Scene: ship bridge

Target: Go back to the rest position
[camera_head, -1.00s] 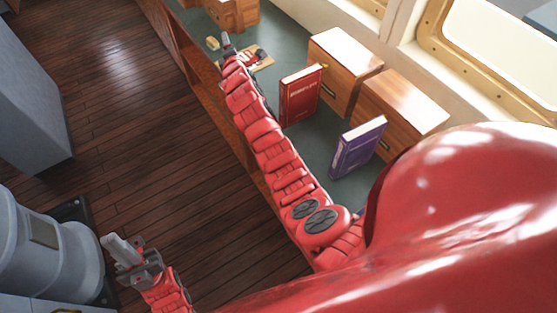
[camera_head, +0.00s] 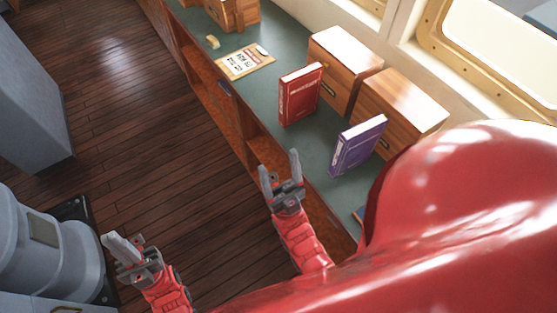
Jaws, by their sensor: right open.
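My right gripper (camera_head: 280,175) is open and empty. It is at the desk's front edge, with its fingers pointing up the picture. My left gripper (camera_head: 121,246) is at the lower left, over the wooden floor, and its fingers look close together; I cannot tell whether they are open or shut. No object shows in either gripper. Both red arms are folded short, close to my red body, which fills the lower right.
The green desk top (camera_head: 262,104) holds a clipboard (camera_head: 244,62), a small yellowish item (camera_head: 213,42), a red book (camera_head: 300,95), a purple book (camera_head: 358,146) and wooden drawer boxes (camera_head: 345,65). A grey cylindrical unit (camera_head: 45,240) stands left of my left gripper. The floor (camera_head: 100,120) is open.

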